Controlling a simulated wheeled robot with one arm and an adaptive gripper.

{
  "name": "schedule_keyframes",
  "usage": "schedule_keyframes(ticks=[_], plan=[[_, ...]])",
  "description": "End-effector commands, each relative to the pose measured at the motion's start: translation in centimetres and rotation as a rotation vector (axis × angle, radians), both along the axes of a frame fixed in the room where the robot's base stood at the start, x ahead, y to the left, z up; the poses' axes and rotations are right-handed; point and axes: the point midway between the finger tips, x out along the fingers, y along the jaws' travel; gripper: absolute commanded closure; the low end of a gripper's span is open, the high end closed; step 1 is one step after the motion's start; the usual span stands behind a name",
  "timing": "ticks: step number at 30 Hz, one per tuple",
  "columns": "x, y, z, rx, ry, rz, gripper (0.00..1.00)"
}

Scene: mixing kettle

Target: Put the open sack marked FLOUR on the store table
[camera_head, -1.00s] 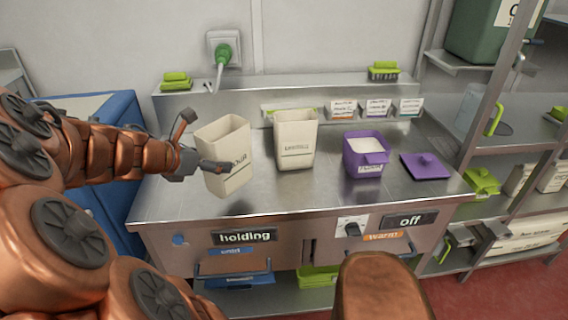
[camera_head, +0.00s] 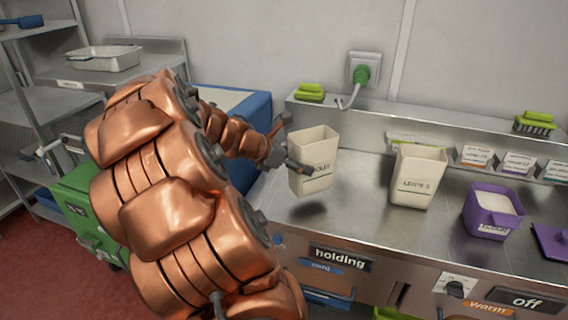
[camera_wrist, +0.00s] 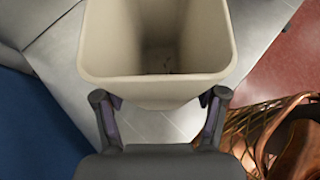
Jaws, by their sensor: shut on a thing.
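My gripper (camera_head: 291,147) is shut on a cream, open-topped sack (camera_head: 318,172). The end of its printed mark reads like "OUR", and the first letters are hidden behind a finger. The sack is upright and hangs a little above the left end of the steel bench marked "holding" (camera_head: 370,225), with its shadow below it. In the wrist view, the sack (camera_wrist: 157,90) sits between the two fingers, its mouth open and its inside dark. I cannot tell which surface is the store table.
A second cream sack (camera_head: 418,178), marked like "LENTILS", and a purple tub (camera_head: 491,211) of white stuff stand to the right. A blue cabinet (camera_head: 254,120) is beside the bench. Steel shelving (camera_head: 62,105) with a metal pan (camera_head: 103,58) and a green bin (camera_head: 80,212) are left.

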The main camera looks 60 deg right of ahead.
Motion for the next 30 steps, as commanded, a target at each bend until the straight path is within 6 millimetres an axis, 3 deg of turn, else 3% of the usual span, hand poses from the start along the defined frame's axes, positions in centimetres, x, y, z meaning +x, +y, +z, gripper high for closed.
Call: schedule_keyframes(ticks=[6, 12, 17, 25, 30], plan=[[3.3, -1.4, -0.3, 0.000, -0.001, 0.004, 0.91], [5.1, -2.1, -0.4, -0.002, -0.003, 0.001, 0.91], [5.4, -2.3, -0.6, -0.001, -0.001, 0.002, 0.91], [5.3, -2.2, -3.5, 0.002, 0.004, 0.001, 0.91], [5.3, -2.3, -4.0, -0.001, 0.001, 0.001, 0.91]])
